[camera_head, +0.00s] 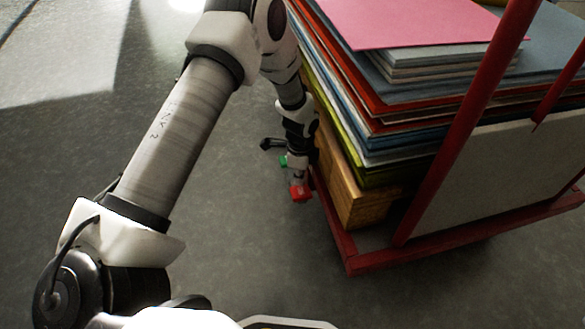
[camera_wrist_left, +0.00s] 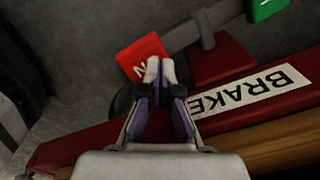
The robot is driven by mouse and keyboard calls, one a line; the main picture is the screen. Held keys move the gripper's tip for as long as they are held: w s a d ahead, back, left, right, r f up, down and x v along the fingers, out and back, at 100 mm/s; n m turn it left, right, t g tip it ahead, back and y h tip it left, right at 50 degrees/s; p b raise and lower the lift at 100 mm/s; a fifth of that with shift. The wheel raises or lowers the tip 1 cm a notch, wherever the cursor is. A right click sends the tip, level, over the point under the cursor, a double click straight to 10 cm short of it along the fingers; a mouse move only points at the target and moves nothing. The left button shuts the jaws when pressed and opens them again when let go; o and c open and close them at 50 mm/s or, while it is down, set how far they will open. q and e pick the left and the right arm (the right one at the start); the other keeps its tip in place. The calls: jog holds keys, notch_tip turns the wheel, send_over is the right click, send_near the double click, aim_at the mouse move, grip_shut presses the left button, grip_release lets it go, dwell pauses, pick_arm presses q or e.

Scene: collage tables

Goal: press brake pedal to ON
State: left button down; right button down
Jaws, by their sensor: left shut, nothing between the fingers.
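The red pedal (camera_head: 300,194) sits low beside the cart's left edge, close above the floor. In the left wrist view the red pedal (camera_wrist_left: 139,55) shows part of white lettering, the rest hidden by my fingertips. A green pedal (camera_head: 284,161) is at the other end of the same grey bar; it also shows in the left wrist view (camera_wrist_left: 268,8). My left gripper (camera_wrist_left: 161,70) is shut and empty, pointing down, its tips over the red pedal's edge; I cannot tell whether they touch. A white BRAKE label (camera_wrist_left: 250,91) lies on the red frame.
A red cart frame (camera_head: 350,262) carries a wooden block (camera_head: 345,190) and a tall stack of coloured sheets (camera_head: 385,120). A red upright rail (camera_head: 465,125) rises at the right. The grey floor left of the cart is clear.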

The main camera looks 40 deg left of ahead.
aim_at(299, 187)
pick_arm(q)
jog(key=shift+f+b, duration=0.85)
jog(key=shift+f, duration=1)
dwell(0.6)
notch_tip(299, 187, up, 7)
jog(key=p, duration=0.7)
jog(key=shift+r, duration=0.1)
dwell(0.3)
